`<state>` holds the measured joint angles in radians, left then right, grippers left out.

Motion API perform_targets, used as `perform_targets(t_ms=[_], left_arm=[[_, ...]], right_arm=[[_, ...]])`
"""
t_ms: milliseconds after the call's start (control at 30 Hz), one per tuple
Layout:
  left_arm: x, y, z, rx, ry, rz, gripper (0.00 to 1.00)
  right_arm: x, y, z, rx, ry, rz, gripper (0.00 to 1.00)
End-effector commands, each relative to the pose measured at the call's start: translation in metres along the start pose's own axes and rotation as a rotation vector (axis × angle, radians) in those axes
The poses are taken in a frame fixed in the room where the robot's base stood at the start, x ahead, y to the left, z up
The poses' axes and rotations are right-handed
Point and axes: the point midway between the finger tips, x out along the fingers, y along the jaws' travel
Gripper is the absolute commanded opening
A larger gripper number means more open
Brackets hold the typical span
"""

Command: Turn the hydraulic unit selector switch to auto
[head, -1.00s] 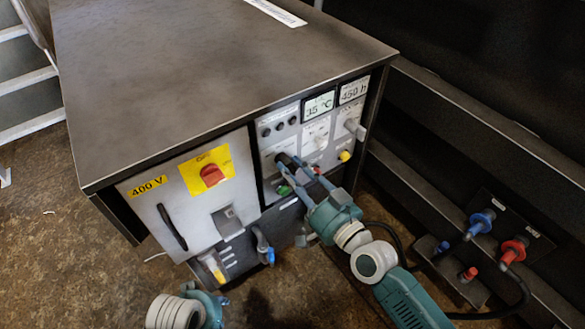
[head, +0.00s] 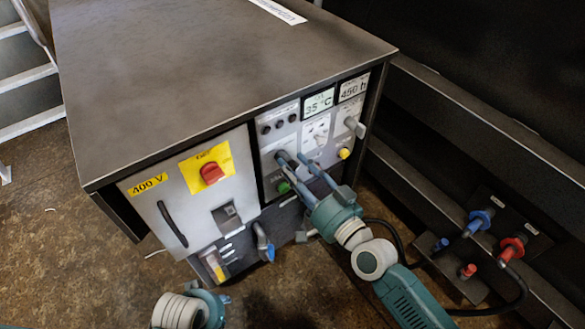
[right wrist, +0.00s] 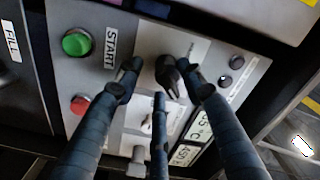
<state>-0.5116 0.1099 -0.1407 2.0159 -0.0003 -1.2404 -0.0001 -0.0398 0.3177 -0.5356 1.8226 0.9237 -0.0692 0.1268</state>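A black selector knob (right wrist: 168,75) sits on a light panel plate in the right wrist view; its label is not readable. My right gripper (right wrist: 160,78) has its fingers spread around the knob, with the knob close to the finger on the right. I cannot tell whether they touch. In the head view my right gripper (head: 292,157) reaches the control panel (head: 318,133) above the green button (head: 284,187), and its fingers hide the knob. My left gripper (head: 212,304) shows only partly at the bottom edge; its fingers are not clear.
A green START button (right wrist: 77,43) and a red button (right wrist: 80,103) lie beside the fingers. A red rotary switch (head: 211,172) on a yellow plate is on the cabinet's left door. Blue and red hose couplings (head: 480,221) stand at the right.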

Motion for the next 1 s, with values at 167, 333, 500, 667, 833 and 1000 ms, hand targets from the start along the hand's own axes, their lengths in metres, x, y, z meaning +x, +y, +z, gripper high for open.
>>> perform_targets(t_ms=[167,333,500,667,833,1000], left_arm=[[0.0,0.0,0.0,-0.001,0.0,0.001,0.4],[0.0,0.0,0.0,-0.001,0.0,0.001,0.4],[-0.002,-0.002,-0.003,-0.002,0.005,-0.002,0.4],[-0.001,-0.001,-0.002,-0.001,0.004,-0.002,0.4],[-0.001,-0.001,-0.002,-0.001,0.002,-0.001,0.4],[-0.001,-0.001,-0.001,-0.001,0.002,-0.001,0.4]], right_arm=[[0.0,-0.001,-0.001,0.0,0.001,-0.001,0.36],[0.0,-0.002,-0.001,0.001,0.001,-0.003,0.36],[0.0,-0.003,0.0,0.001,0.001,-0.005,0.36],[-0.016,-0.002,0.001,-0.001,-0.001,-0.004,0.36],[-0.052,-0.002,0.002,-0.002,-0.004,-0.003,0.36],[-0.087,-0.001,0.001,-0.002,-0.004,-0.002,0.36]])
